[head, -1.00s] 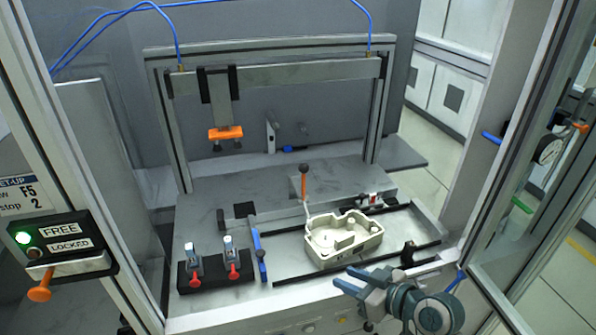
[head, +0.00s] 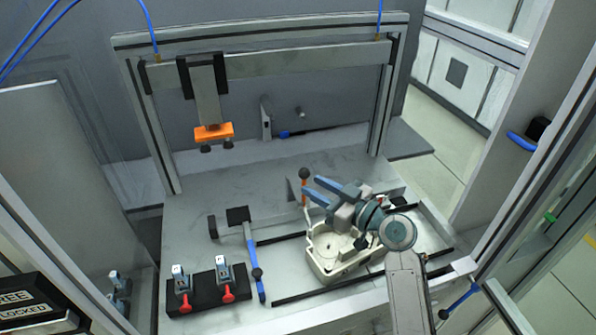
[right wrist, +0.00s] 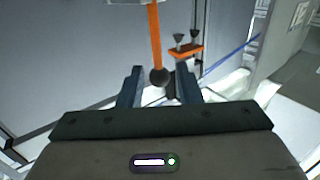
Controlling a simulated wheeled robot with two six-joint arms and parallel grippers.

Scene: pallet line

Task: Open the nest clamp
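The nest clamp's orange lever (head: 304,188) stands upright behind the cream housing, topped by a black ball knob (head: 304,173). My right gripper (head: 312,186) is over the housing, its blue fingers open and pointing left at the lever. In the right wrist view the orange lever (right wrist: 155,38) and black knob (right wrist: 159,77) appear between the spread fingers (right wrist: 160,72); I cannot tell whether they touch. The cream housing (head: 325,262) sits in the nest, partly hidden by my right arm. The clamp's base is mostly hidden too. My left gripper is not in view.
A blue lever (head: 252,262) with a black knob lies left of the housing. A black block (head: 208,289) with two red-tipped clamps is at front left. An orange press head (head: 214,132) hangs from the gantry. The deck at back left is bare.

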